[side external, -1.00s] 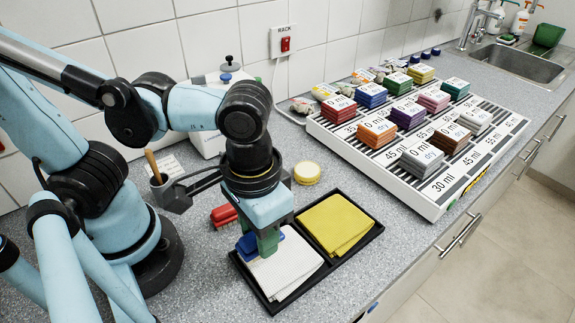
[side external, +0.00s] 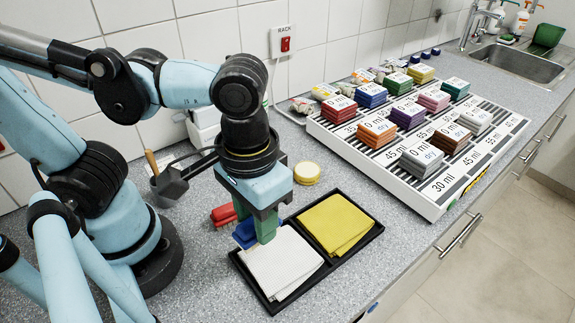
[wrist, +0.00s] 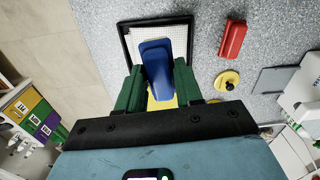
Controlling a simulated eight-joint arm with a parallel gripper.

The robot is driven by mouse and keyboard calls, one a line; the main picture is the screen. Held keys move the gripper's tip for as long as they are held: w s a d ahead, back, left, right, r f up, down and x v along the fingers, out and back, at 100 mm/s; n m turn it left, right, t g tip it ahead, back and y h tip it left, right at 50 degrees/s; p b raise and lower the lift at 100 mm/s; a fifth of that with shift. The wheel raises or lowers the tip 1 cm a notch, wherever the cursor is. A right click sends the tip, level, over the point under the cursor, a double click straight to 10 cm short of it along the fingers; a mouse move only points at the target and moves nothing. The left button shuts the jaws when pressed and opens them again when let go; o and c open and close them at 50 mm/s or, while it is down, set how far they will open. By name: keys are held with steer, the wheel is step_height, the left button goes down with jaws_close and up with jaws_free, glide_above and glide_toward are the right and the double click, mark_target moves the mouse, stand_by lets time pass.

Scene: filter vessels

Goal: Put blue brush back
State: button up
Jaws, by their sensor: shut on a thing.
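The blue brush (side external: 244,233) is between the green fingers of my gripper (side external: 266,228), which is shut on it. In the wrist view the blue brush (wrist: 156,68) points away from my gripper (wrist: 160,90), with a finger on each side. In the side view it is by the back left edge of the black tray (side external: 278,312), beside the white cloth (side external: 283,262). I cannot tell its exact height. A red brush (side external: 222,215) lies on the counter just behind it; it also shows in the wrist view (wrist: 232,38).
A yellow cloth (side external: 335,222) fills the tray's right compartment. A round yellow item (side external: 307,172) stands behind the tray. A white rack (side external: 432,207) with several coloured stacks stands to the right. A grey scoop-like holder (side external: 170,185) is left of my gripper.

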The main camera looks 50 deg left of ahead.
steer(key=a+f+n, duration=0.2)
steer(key=a+n, duration=0.3)
steer(key=a, duration=0.2)
steer(key=a+f+n, duration=0.2)
steer(key=a+n, duration=0.4)
steer(key=a, duration=0.1)
steer(key=w+a+f+n, duration=0.1)
steer(key=a+f+n, duration=0.1)
steer(key=a+n, duration=0.4)
steer(key=shift+a+f, duration=0.15)
steer(key=shift+a, duration=0.7)
steer(key=shift+f, duration=2.05)
steer(key=shift+f, duration=0.15)
steer(key=o, duration=1)
